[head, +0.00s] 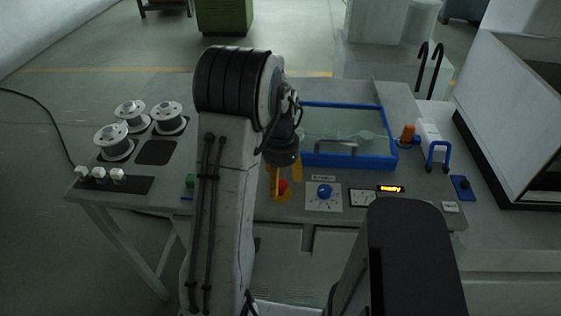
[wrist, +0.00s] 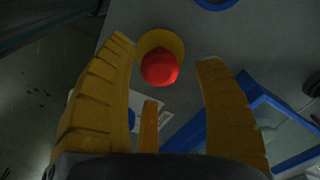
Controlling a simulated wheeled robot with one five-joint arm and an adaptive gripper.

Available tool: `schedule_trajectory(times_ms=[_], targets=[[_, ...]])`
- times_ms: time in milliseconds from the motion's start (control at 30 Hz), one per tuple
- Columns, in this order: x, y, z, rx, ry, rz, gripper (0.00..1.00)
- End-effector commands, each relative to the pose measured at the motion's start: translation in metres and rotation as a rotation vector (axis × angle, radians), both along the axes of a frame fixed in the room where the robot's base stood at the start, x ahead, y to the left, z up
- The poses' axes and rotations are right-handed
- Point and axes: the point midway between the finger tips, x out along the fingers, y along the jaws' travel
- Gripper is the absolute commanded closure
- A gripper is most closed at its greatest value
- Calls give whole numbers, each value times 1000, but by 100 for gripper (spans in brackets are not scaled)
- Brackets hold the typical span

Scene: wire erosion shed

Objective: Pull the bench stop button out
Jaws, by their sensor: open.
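The bench stop button is a red mushroom head (head: 283,186) on a round yellow base, at the front of the grey bench. In the wrist view the red head (wrist: 159,67) shows between the spread yellow fingers, towards their tips. My gripper (head: 281,178) points down over the button, partly covering it in the head view. In the wrist view my gripper (wrist: 167,50) is open, with visible gaps between the red head and both side fingers. A third, shorter-looking finger shows below the button. I cannot tell the exact height of the fingertips over the base.
Right of the button are a blue knob (head: 325,191) on a white dial plate, a gauge (head: 362,198) and a lit display (head: 390,188). A blue-framed tank (head: 349,161) stands behind. Wire spools (head: 114,143) and white knobs (head: 99,174) are at the left.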

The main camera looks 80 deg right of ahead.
Motion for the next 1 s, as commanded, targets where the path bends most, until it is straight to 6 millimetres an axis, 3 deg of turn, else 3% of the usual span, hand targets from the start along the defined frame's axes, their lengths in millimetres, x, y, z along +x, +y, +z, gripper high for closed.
schedule_trajectory(times_ms=[400, 600, 1000], targets=[[0, -1, 69, -5, 0, 0, 38], [0, -1, 94, -4, 0, 0, 38], [0, 0, 109, 0, 0, 0, 38]])
